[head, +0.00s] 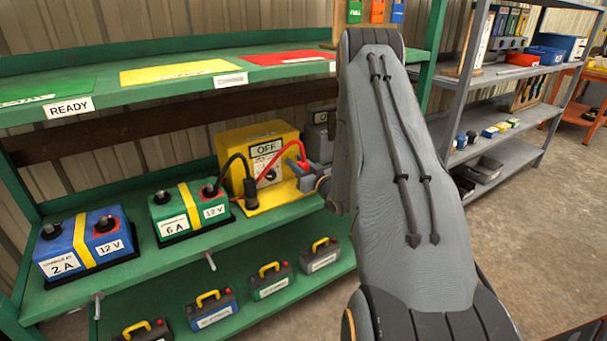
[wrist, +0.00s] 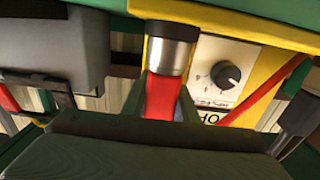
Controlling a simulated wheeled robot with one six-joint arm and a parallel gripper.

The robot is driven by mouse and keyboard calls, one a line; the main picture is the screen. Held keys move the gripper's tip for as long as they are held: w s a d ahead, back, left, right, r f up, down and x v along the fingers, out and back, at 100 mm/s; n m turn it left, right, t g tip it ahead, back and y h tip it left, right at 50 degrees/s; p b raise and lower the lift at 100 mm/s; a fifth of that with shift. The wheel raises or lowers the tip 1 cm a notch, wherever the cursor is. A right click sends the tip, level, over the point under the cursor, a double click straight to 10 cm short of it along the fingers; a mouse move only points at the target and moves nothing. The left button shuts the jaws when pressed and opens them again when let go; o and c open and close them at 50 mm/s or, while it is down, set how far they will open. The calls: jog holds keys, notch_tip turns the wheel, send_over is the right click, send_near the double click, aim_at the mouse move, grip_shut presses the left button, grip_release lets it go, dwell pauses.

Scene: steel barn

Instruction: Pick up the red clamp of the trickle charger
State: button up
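The trickle charger (head: 284,132) is a yellow box with an OFF sign on the green rack's middle shelf. Its red clamp (head: 303,163) is at its right side, at the end of a red cable (head: 271,172). My gripper (head: 312,181) is at the clamp, partly hidden by my arm. In the wrist view, the red clamp (wrist: 161,97) lies between my two finger edges, below a silver and black cylinder (wrist: 168,48). No clear gap shows beside the clamp, but I cannot tell whether the fingers press on it. The charger's dial (wrist: 225,74) is just right.
A blue battery (head: 84,245) and a green battery (head: 188,210) stand left of the charger. A black cable (head: 237,158) runs at the charger's left. A grey box (head: 318,130) stands close on its right. The upper shelf (head: 110,84) is overhead; small batteries (head: 271,281) sit below.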

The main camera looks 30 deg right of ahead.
grip_shut()
jog(key=shift+r, duration=0.1)
notch_tip(320, 180, up, 21)
jog(key=p, duration=0.1)
dwell(1.0)
dwell(2.3)
